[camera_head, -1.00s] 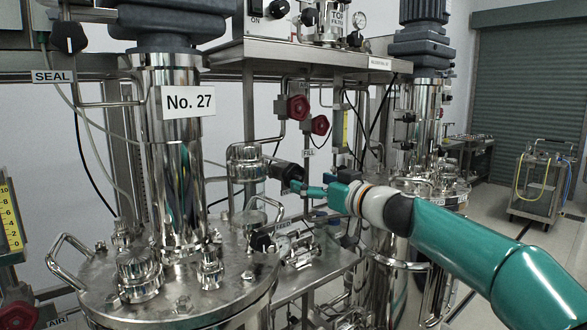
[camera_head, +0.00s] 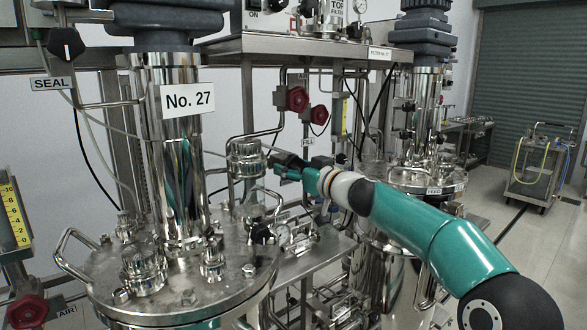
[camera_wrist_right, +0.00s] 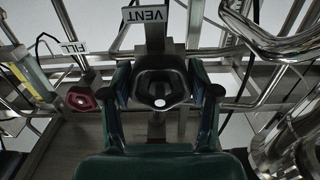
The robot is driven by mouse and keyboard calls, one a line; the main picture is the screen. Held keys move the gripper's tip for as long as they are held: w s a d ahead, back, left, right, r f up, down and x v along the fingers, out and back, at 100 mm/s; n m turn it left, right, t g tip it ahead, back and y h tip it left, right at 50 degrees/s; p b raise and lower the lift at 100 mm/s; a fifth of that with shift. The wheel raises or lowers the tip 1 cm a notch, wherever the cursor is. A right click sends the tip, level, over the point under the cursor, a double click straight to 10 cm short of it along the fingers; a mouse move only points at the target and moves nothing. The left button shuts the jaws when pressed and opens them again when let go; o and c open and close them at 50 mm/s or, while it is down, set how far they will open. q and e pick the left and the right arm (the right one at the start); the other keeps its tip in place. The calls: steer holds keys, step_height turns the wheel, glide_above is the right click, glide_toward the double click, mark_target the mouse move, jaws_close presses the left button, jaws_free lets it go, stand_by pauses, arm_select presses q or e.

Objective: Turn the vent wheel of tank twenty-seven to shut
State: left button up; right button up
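The tank marked No. 27 (camera_head: 190,98) stands at left in the head view, with its bolted steel lid (camera_head: 110,268) below. In the right wrist view, the black vent wheel (camera_wrist_right: 160,88) sits under an upside-down VENT label (camera_wrist_right: 145,14). My right gripper (camera_wrist_right: 160,80) is open, with one finger on each side of the wheel. Little gap shows at the rim, and I cannot tell whether the fingers touch it. In the head view, my right gripper (camera_head: 284,168) reaches in from the right behind the tank's column, largely hiding the wheel. My left gripper is not in view.
Two red handwheels (camera_head: 297,99) hang above the gripper near a FILL label (camera_head: 308,141). Steel pipes and valve fittings (camera_head: 246,158) crowd its left. A second tank (camera_head: 425,110) stands behind my arm. A trolley (camera_head: 537,170) stands on open floor at right.

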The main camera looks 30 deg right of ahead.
steer(key=c, duration=0.5)
